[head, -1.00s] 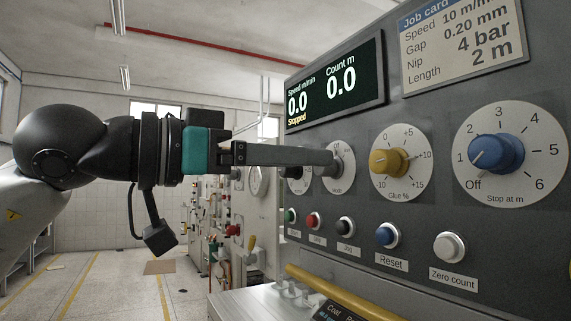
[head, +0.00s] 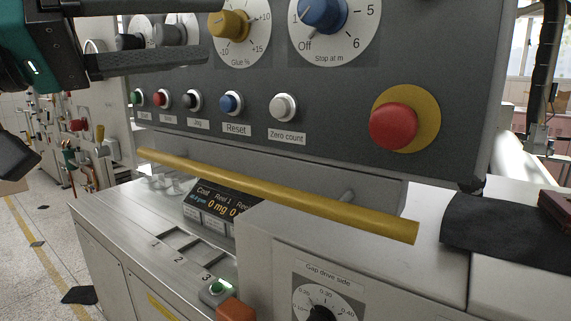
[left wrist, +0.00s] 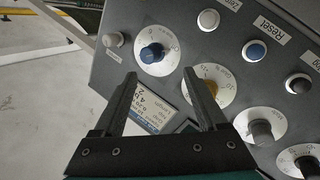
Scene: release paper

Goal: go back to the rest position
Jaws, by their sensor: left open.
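My left gripper (head: 212,30) comes in at the upper left of the head view. Its fingers are open and empty, in front of the control panel (head: 340,110). In the left wrist view the open fingers (left wrist: 160,74) point at the panel, with nothing between them. The near finger overlaps the yellow glue knob (left wrist: 211,88) there, and the blue stop knob (left wrist: 152,53) shows beyond the fingers. In the head view the yellow knob (head: 229,25) and blue knob (head: 323,12) are cut by the top edge. My right gripper is not in view.
A row of push buttons, including Reset (head: 230,103), runs below the knobs. A red emergency button (head: 394,126) is at right. A yellow bar (head: 280,195) juts out below the panel, above a metal ledge (head: 130,212). Open floor (head: 35,262) lies at left.

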